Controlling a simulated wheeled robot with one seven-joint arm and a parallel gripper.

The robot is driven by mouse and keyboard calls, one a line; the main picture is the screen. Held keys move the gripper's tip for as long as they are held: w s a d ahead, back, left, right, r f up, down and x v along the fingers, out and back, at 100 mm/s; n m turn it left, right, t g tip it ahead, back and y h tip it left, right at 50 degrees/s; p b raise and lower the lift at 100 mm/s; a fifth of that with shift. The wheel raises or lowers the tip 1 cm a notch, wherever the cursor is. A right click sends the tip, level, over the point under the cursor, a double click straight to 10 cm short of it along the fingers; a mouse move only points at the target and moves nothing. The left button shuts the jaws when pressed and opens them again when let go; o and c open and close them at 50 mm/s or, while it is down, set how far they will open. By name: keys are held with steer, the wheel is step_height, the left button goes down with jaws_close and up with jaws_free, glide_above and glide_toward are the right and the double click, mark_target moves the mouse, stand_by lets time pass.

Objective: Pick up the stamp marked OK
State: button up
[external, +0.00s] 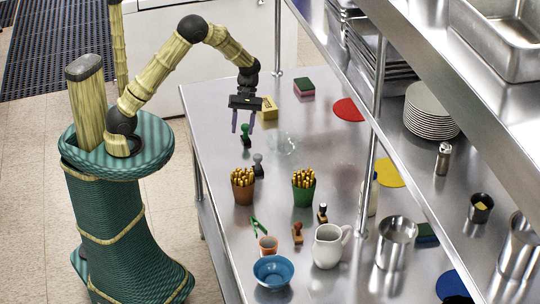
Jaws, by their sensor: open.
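Several small stamps stand on the steel table: a green stamp (246,137), a grey-and-black stamp (259,166), a black-handled stamp (322,213) and a brown stamp (297,234). No marking is readable on any of them, so I cannot tell which one says OK. My gripper (243,124) points down over the far left part of the table with its two purple fingers apart. The green stamp shows just below and between the fingertips. I cannot tell how high the fingers are above it, and nothing is seen held.
A yellow block (269,107) is right behind my gripper and a clear glass bowl (287,146) to its right. Two pots of fries (243,191) (304,194), a blue bowl (273,273) and a white pitcher (328,247) stand nearer. A shelf (400,122) overhangs the right side.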

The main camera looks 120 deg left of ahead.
mark_target(245, 133)
steer(key=s+a+f+n+t, duration=0.1)
steer(key=s+a+n+t, duration=0.1)
steer(key=s+n+t, duration=0.1)
steer(key=s+a+f+n+t+y, duration=0.1)
steer(key=s+a+n+t, duration=0.1)
steer(key=s+n+t, duration=0.1)
steer(key=s+a+f+n+t+y+p, duration=0.1)
steer(key=s+a+n+t, duration=0.2)
steer(key=shift+s+f+n+t, duration=0.15)
steer(key=shift+f+n+t, duration=0.15)
steer(key=shift+f+t, duration=0.1)
steer(key=y, duration=0.1)
steer(key=f+t+y, duration=0.1)
steer(key=shift+s+d+y, duration=0.1)
steer(key=shift+d+y, duration=0.1)
steer(key=shift+y, duration=0.1)
steer(key=y, duration=0.1)
steer(key=d+f+y, duration=0.1)
steer(key=shift+s+n+t+y+p, duration=0.3)
steer(key=shift+n+t+y+p, duration=0.1)
steer(key=shift+w+a+f, duration=0.1)
steer(key=shift+w+f, duration=0.15)
steer(key=shift+w, duration=0.35)
